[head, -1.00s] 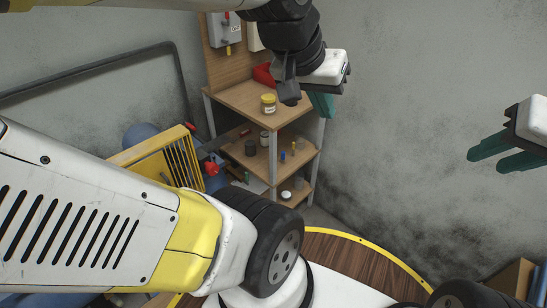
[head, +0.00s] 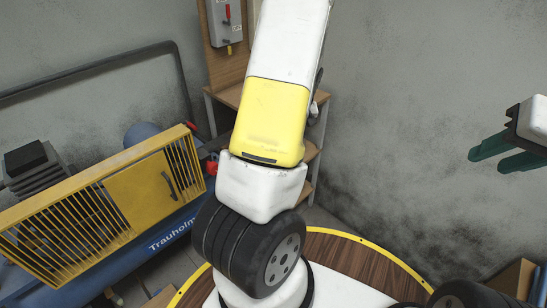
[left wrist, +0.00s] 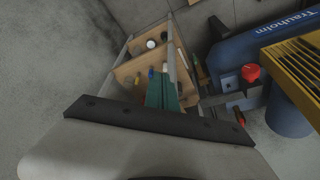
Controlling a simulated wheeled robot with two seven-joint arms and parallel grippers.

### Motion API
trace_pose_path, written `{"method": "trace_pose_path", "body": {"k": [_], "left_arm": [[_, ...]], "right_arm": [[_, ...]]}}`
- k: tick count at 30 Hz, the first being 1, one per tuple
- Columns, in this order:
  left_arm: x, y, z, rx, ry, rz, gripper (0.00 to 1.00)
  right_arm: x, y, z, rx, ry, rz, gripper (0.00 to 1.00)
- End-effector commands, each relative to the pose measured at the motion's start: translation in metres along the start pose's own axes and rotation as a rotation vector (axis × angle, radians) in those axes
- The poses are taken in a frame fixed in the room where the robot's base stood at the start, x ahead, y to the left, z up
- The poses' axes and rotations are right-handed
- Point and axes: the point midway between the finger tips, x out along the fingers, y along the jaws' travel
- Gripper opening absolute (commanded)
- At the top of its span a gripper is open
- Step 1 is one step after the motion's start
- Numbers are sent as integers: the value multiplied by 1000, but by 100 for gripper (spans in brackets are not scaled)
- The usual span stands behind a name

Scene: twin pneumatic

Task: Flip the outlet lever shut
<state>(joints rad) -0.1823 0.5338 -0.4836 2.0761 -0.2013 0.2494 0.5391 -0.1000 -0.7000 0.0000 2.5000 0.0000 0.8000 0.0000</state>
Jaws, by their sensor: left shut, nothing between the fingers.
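The blue compressor tank (head: 180,228), marked Trauholm, lies at the left in the head view. A red fitting (head: 212,166) shows at its right end, partly behind my left arm. In the left wrist view the tank (left wrist: 236,52) is at the upper right, with a round red knob (left wrist: 250,73) on a grey fitting and a smaller red part (left wrist: 240,116) below it. I cannot tell which is the outlet lever. My left gripper (left wrist: 160,80) is shut and empty, left of the red parts; my arm hides it in the head view. My right gripper (head: 486,161) is open and empty.
A yellow guard (head: 60,228) covers the compressor's front. A wooden shelf (head: 228,96) stands behind my left arm, with small containers on it in the left wrist view. A switch box (head: 225,22) hangs above it. A grey wall closes the right side.

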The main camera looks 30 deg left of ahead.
Motion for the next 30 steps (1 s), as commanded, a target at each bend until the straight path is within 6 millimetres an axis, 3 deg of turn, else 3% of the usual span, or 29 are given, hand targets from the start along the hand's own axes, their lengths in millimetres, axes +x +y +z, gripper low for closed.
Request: {"method": "trace_pose_path", "body": {"k": [1,6,12,18,24,30], "left_arm": [[26,-7,0,1,1,-42,0],[95,-32,-7,4,38,-151,0],[169,-64,-7,49,91,-260,0],[230,-90,-3,129,139,-332,0],[264,-104,2,192,166,-359,0],[273,-108,5,210,172,-364,0]], "right_arm": [[0,0,0,0,0,0,36],[0,0,0,0,0,0,36],[0,0,0,0,0,0,36],[0,0,0,0,0,0,36],[0,0,0,0,0,0,36],[0,0,0,0,0,0,36]]}}
